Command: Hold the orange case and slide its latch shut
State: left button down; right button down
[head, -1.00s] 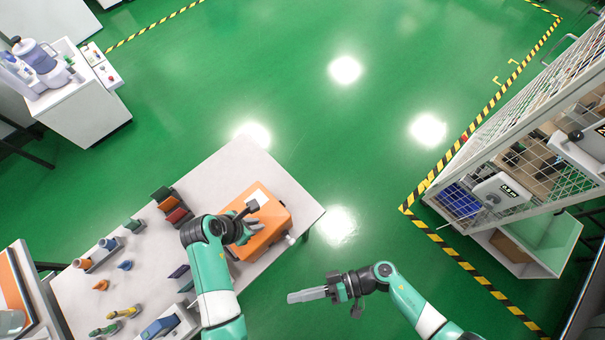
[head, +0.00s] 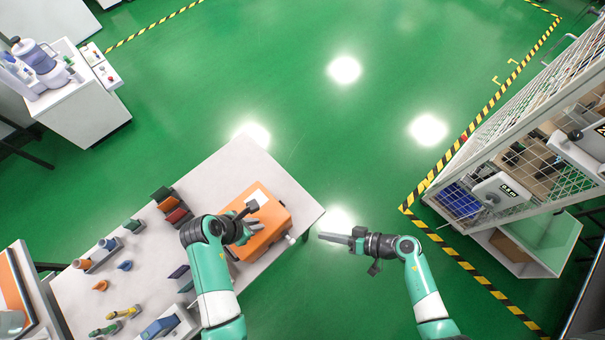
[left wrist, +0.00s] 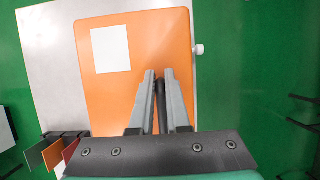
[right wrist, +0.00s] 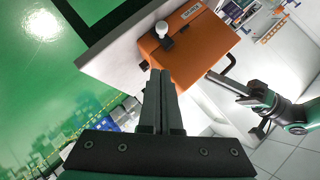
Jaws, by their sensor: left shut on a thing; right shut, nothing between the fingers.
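The orange case (head: 272,236) lies on the pale table with a white label on top; it also shows in the left wrist view (left wrist: 110,95) and the right wrist view (right wrist: 190,60). A white knob (head: 291,239), apparently the latch, sticks out of its right side and shows in the right wrist view (right wrist: 163,36). My left gripper (head: 250,224) is over the case, its fingers (left wrist: 159,76) shut on a narrow dark part, apparently a handle. My right gripper (head: 322,236) is shut and empty, beyond the table edge, right of the knob. Its fingertips (right wrist: 160,72) point towards the knob, apart from it.
The table (head: 238,158) carries several small testers and blocks left of my left arm. A blue device (head: 160,328) stands at its front. A wire cage (head: 520,130) is at the right. Green floor (head: 330,130) is open between the table and the cage.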

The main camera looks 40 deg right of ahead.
aim_at(289, 238)
jog(key=w+a+f, duration=0.4)
jog(key=a+f, duration=0.2)
jog(key=shift+w+a, duration=0.2)
jog(key=shift+a, duration=0.1)
jog(key=s+a, duration=0.1)
jog(key=a, duration=0.5)
dwell(0.6)
pick_arm(q)
jog(key=c, duration=0.8)
grip_release()
pick_arm(e)
jog(key=w+d+r+v, duration=0.1)
jog(key=w+v, duration=0.1)
jog(key=v, duration=1)
jog(key=shift+s+d+r, duration=0.15)
jog(key=shift+d+r, duration=0.2)
jog(key=shift+d, duration=0.1)
